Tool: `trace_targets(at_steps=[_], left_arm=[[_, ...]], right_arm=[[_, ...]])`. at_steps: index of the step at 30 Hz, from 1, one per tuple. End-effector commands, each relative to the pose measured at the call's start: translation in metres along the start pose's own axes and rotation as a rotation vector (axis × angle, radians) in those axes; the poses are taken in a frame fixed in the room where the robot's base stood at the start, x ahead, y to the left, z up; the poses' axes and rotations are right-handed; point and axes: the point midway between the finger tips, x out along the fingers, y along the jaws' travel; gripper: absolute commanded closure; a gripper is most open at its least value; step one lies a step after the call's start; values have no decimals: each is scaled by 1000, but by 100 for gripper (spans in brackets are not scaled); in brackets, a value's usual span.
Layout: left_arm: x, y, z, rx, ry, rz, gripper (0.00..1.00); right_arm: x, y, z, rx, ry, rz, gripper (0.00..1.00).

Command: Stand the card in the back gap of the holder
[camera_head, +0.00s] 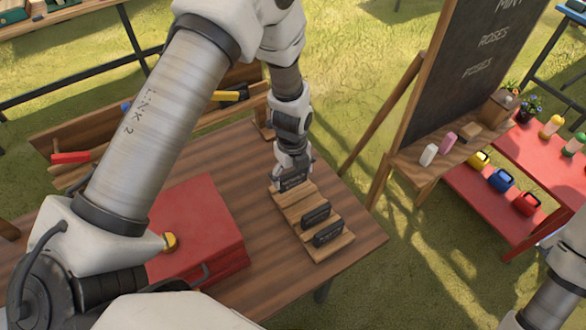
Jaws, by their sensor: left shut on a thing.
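The wooden holder (293,207) lies on the brown table, running from the gripper toward the table's front edge. Two dark cards stand in it, one at its middle (316,214) and one near its front end (328,233). My left gripper (291,169) reaches down over the holder's back end and is shut on another dark card (293,181). This card is upright at the back end. The gripper partly hides it, and I cannot tell whether its lower edge sits in the gap. My right gripper is out of view; only part of that arm shows at the lower right.
A red box (197,232) stands left of the holder on the table (352,228). A wooden tool tray (110,130) lies behind it. A chalkboard (455,75) with a ledge and a red shelf (520,160) stand to the right. The table right of the holder is clear.

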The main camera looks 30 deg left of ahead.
Motion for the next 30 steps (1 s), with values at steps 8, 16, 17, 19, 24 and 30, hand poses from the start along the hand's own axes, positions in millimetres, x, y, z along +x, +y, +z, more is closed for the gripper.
trace_targets(at_steps=[8,16,17,19,24,30], left_arm=[[32,-5,6,0,1,5,48],[38,-6,6,0,-1,2,48],[39,-5,6,0,-1,2,48],[42,-5,6,0,0,2,48],[40,-5,6,1,-1,2,0],[39,-5,6,1,-1,2,0]], right_arm=[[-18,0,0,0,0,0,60],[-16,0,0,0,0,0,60],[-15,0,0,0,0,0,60],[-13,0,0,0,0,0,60],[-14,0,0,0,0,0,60],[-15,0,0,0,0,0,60]])
